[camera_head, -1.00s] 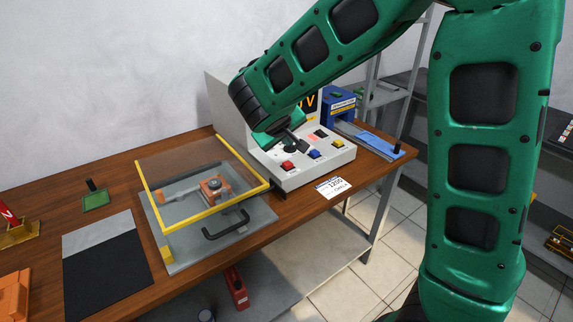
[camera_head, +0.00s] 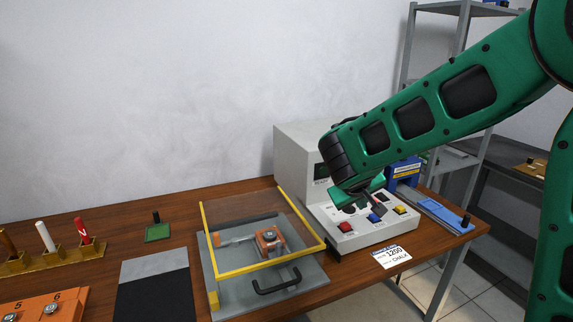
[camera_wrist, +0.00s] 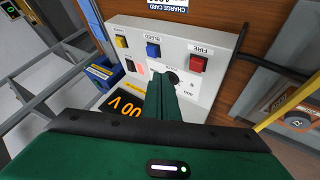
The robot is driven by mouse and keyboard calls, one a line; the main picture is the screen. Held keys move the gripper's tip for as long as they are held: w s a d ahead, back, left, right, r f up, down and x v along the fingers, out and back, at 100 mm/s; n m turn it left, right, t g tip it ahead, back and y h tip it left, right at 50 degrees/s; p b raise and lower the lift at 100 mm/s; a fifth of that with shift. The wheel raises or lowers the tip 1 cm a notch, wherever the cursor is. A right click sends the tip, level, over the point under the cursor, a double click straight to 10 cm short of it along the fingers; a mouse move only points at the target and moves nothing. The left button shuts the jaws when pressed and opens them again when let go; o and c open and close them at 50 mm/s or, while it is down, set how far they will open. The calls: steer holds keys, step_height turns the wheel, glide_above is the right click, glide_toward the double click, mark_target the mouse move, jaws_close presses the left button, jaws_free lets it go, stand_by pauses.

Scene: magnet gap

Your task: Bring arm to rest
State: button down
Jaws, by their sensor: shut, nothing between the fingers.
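My green arm reaches in from the right in the head view. My gripper (camera_head: 377,208) points down over the sloped button panel of the white console (camera_head: 292,165). In the wrist view its fingers (camera_wrist: 164,88) are shut and empty, in front of the panel near a black knob (camera_wrist: 171,78). I cannot tell whether the fingertips touch the panel. Red (camera_head: 346,227), blue (camera_head: 374,218) and yellow (camera_head: 400,210) buttons stand along the panel's front. The gripper hides part of the panel, and my arm hides part of the console's display.
Left of the console is a fixture with a yellow-framed clear cover (camera_head: 268,268) and a black handle (camera_head: 277,284). A blue device (camera_head: 403,172) stands behind the console's right side. A label card (camera_head: 391,256) lies at the table's front edge. Grey shelving (camera_head: 460,45) stands behind right.

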steer(key=s+d+m+g+y, duration=0.1)
steer(key=s+d+m+g, duration=0.35)
steer(key=s+d, duration=1.05)
steer(key=s+m+g+y, duration=0.2)
steer(key=s+m+y, duration=0.2)
steer(key=s, duration=1.7)
steer(key=shift+s+f+g, duration=0.25)
steer(key=shift+f+g, duration=0.1)
steer(key=shift+f, duration=0.1)
steer(key=shift+a, duration=0.1)
steer(key=shift+w+f, duration=0.25)
steer(key=shift+w, duration=0.4)
